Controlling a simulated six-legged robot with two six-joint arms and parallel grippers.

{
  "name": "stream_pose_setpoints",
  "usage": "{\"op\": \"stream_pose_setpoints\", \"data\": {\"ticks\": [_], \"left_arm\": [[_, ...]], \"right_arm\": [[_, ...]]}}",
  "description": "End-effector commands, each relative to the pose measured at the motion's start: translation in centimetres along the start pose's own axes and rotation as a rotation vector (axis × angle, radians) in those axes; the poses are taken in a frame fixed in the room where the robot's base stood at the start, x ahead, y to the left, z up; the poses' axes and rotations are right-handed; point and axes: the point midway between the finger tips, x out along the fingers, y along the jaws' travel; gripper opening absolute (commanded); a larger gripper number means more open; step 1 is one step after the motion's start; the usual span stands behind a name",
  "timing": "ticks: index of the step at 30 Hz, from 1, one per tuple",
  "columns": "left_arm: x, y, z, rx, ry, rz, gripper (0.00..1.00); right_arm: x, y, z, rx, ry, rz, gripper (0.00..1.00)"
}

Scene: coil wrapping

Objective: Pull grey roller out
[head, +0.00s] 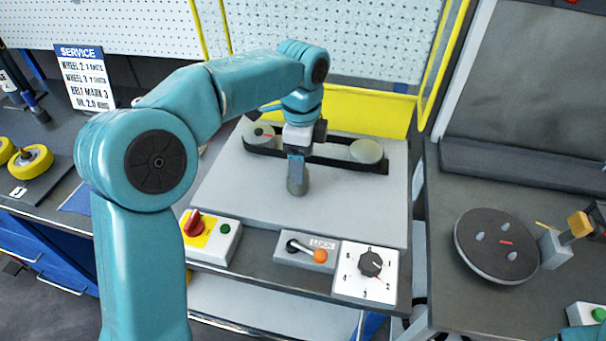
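The grey roller (297,186) is a short upright cylinder on the light grey plate (240,180), in front of the black belt (318,157). The belt runs around two round pulleys, a left one (259,134) and a right one (366,151). My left gripper (297,168) points down directly at the roller, its fingers at or just above the roller's top. The fingers overlap from this angle, so I cannot tell whether they grip it. The gripper hides part of the belt behind it. My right gripper is not in view.
A yellow guard (360,112) stands behind the belt. Along the front are a red rotary switch (194,223), an orange-knobbed lever (319,256) and a numbered dial (370,263). A dark round disc (498,243) lies on the right bench. The plate's front part is clear.

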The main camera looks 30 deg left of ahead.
Motion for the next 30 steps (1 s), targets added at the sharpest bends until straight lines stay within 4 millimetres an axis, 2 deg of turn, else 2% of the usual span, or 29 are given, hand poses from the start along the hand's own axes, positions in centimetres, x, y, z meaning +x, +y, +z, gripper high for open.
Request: {"op": "stream_pose_setpoints", "data": {"ticks": [3,9,20,23,24,26,27,28,30], "left_arm": [[2.4,0.0,0.0,0.001,-0.002,0.004,0.74],[4.5,-0.2,-0.1,0.001,-0.002,0.001,0.74],[5.1,-0.3,-0.1,0.001,-0.001,0.0,0.74],[5.1,-0.3,-0.1,0.001,-0.001,0.0,0.45],[5.1,-0.3,-0.1,0.001,-0.001,0.0,0.32],[5.1,-0.3,-0.1,0.001,-0.001,0.0,0.15],[5.1,-0.3,-0.1,0.001,-0.001,0.0,0.15],[5.1,-0.3,-0.1,0.001,-0.001,0.0,0.38],[5.0,-0.3,-0.1,0.001,-0.001,0.0,0.16]], "right_arm": [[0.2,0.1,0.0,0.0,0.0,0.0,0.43],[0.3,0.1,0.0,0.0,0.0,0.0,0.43],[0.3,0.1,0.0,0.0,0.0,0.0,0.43],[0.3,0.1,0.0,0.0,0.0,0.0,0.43],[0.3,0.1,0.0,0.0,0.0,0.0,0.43],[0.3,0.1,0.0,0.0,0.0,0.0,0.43],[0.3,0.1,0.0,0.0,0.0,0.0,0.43],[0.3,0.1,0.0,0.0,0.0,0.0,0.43],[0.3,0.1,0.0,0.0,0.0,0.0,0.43]]}}
